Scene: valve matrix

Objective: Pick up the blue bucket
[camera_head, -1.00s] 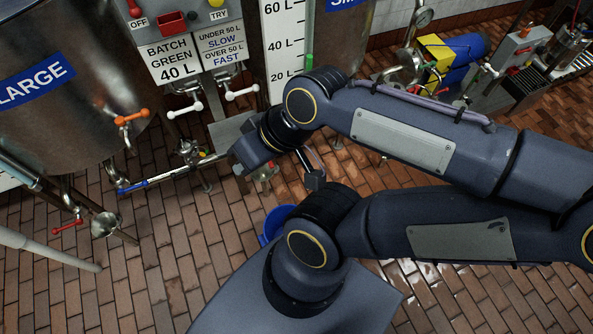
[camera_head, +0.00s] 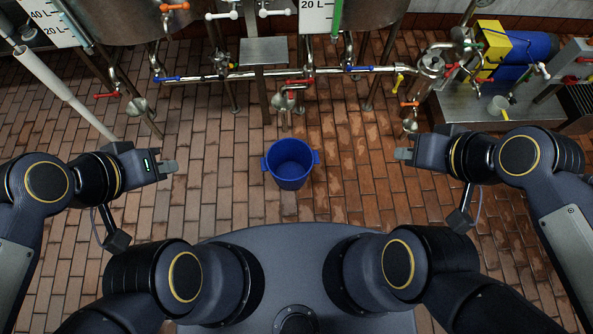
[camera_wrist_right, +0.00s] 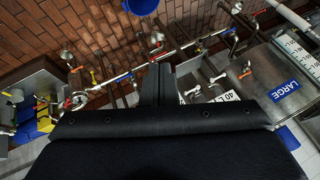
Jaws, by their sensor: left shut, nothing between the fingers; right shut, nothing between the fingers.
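The blue bucket (camera_head: 290,163) stands upright on the brick floor in the middle of the head view, with a handle lug on each side. Its inside looks empty. My left gripper (camera_head: 170,167) is to the left of the bucket, apart from it, shut and empty. My right gripper (camera_head: 404,154) is to the right of the bucket, apart from it, shut and empty. In the right wrist view the right gripper's fingers (camera_wrist_right: 158,84) are together, and part of a blue bucket-like object (camera_wrist_right: 140,5) is cut off at the top edge.
A pipe run with valves (camera_head: 300,73) crosses behind the bucket, below the steel tanks (camera_head: 250,30). A steel bench (camera_head: 470,105) with a blue and yellow machine (camera_head: 515,45) stands at the right. A pale slanted pole (camera_head: 65,92) is at the left. Floor around the bucket is clear.

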